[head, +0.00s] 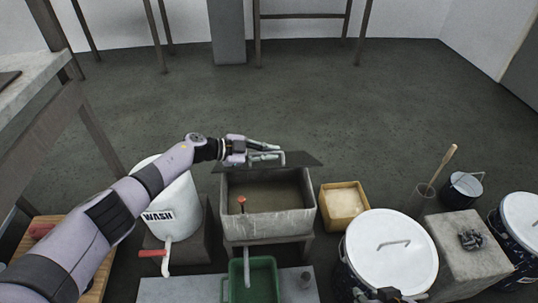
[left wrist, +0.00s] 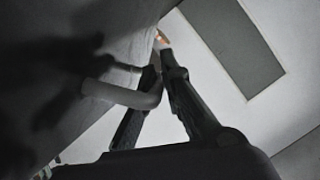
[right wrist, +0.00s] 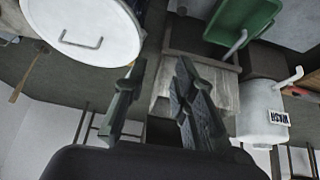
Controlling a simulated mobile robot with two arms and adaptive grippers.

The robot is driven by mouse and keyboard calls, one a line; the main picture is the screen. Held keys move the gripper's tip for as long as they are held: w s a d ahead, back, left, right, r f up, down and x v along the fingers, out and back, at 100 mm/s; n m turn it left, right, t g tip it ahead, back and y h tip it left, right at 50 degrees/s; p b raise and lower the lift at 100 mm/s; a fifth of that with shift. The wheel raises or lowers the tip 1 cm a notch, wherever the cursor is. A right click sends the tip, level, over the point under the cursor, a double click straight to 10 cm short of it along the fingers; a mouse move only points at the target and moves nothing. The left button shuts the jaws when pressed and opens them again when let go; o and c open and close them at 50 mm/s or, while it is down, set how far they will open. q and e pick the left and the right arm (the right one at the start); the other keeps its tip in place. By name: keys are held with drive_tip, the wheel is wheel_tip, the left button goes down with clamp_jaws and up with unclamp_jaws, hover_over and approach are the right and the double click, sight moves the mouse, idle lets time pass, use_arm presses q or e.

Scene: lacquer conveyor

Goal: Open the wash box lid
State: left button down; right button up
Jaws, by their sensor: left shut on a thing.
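The wash box (head: 267,207) is a grey, rough-walled basin in the middle of the head view. Its inside shows, with a small orange-topped piece standing near the left wall. The dark flat lid (head: 308,158) is raised along the far rim, seen nearly edge-on. My left gripper (head: 272,152) is at the lid, shut on its bent metal handle (head: 268,156). In the left wrist view, the pale handle (left wrist: 125,95) runs between the fingers, against the dark lid surface (left wrist: 80,45). My right gripper (right wrist: 158,65) is open and empty in the right wrist view, its fingers apart.
A white bucket marked WASH (head: 178,210) stands left of the box, with a red-handled tap. A green tray (head: 262,280) is in front. A yellow box (head: 343,204) and a white-lidded drum (head: 390,252) stand to the right.

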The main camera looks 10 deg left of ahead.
drive_tip(key=shift+c, duration=0.2)
drive_tip(key=shift+a+f, duration=0.1)
drive_tip(key=shift+c, duration=0.6)
drive_tip(key=w+a+n, duration=0.2)
drive_tip(key=n, duration=0.1)
drive_tip(key=w+a+f+n+t, duration=0.1)
drive_tip(key=w+a+n, duration=0.1)
drive_tip(key=w+n, duration=0.1)
drive_tip(key=w+a+f+n, duration=0.1)
drive_tip(key=w+a+n, duration=0.1)
drive_tip(key=n, duration=0.1)
drive_tip(key=shift+w+a+t, duration=0.25)
drive_tip(key=shift+w+t, duration=0.05)
drive_tip(key=shift+w, duration=0.1)
clamp_jaws()
drive_tip(key=w+a+r+n+t+y, duration=0.1)
drive_tip(key=w+a+n+t, duration=0.1)
drive_tip(key=w+a+n, duration=0.5)
drive_tip(key=w+a+r+n+t, duration=0.15)
drive_tip(key=a+n, duration=0.35)
drive_tip(key=n, duration=0.6)
drive_tip(key=w+a+n+t+y, duration=0.1)
drive_tip(key=w+a+n+t, duration=0.1)
drive_tip(key=w+a+n, duration=0.6)
drive_tip(key=w+n, duration=0.1)
drive_tip(key=w, duration=0.6)
drive_tip(key=shift+a+f, duration=0.25)
